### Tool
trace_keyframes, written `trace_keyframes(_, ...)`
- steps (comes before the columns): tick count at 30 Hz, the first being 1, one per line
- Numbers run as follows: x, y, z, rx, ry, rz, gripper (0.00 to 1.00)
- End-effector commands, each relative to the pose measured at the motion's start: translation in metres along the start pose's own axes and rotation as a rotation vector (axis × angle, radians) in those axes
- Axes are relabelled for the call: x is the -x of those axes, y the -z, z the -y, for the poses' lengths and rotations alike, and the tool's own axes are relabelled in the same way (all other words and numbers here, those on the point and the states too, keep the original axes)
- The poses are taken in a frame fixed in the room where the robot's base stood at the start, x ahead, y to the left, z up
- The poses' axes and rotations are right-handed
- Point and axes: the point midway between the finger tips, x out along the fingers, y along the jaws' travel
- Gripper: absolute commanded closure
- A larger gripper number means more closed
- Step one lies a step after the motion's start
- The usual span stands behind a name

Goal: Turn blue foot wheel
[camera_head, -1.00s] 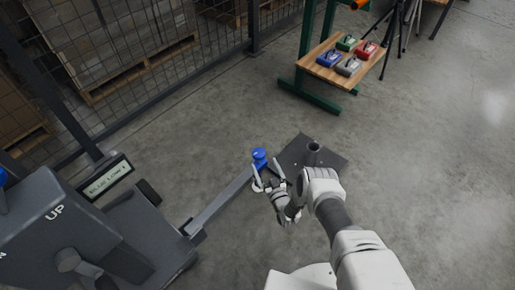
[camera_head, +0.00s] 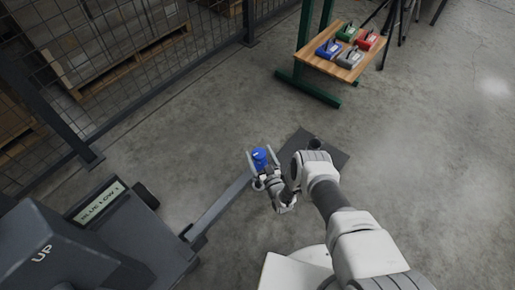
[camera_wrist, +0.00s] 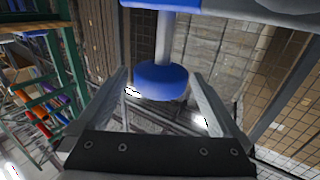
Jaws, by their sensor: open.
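The blue foot wheel (camera_head: 259,157) is a small blue knob at the end of a grey bar low over the floor. In the wrist view the blue wheel (camera_wrist: 161,81) sits on a pale stem below a larger blue part. My gripper (camera_head: 262,158) is open, with one finger on each side of the wheel in the head view. In the wrist view my fingers (camera_wrist: 160,92) flank the wheel with gaps on both sides; I cannot tell that either touches it.
A grey machine (camera_head: 100,240) with a "BLUE LOW" display (camera_head: 100,203) stands at left. A dark floor plate (camera_head: 330,160) lies just right of my gripper. A mesh fence (camera_head: 130,60) runs at upper left. Floor on the right is clear.

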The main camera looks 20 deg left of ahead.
Motion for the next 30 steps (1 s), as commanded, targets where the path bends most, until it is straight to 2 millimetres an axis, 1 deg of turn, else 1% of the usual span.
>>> trace_keyframes(13, 0.0007, 0.0001, 0.0013, 0.000, 0.000, 0.000, 0.00)
trace_keyframes(14, 0.0007, 0.0001, 0.0013, 0.000, 0.000, 0.000, 0.02)
trace_keyframes(18, 0.0007, 0.0001, 0.0012, 0.000, 0.000, 0.000, 0.27)
trace_keyframes(26, 0.0008, 0.0000, 0.0011, 0.000, 0.000, 0.000, 0.74)
trace_keyframes(27, 0.0008, 0.0000, 0.0011, 0.000, 0.000, 0.000, 0.81)
trace_keyframes(30, 0.0007, 0.0000, 0.0011, 0.000, -0.002, 0.000, 0.82)
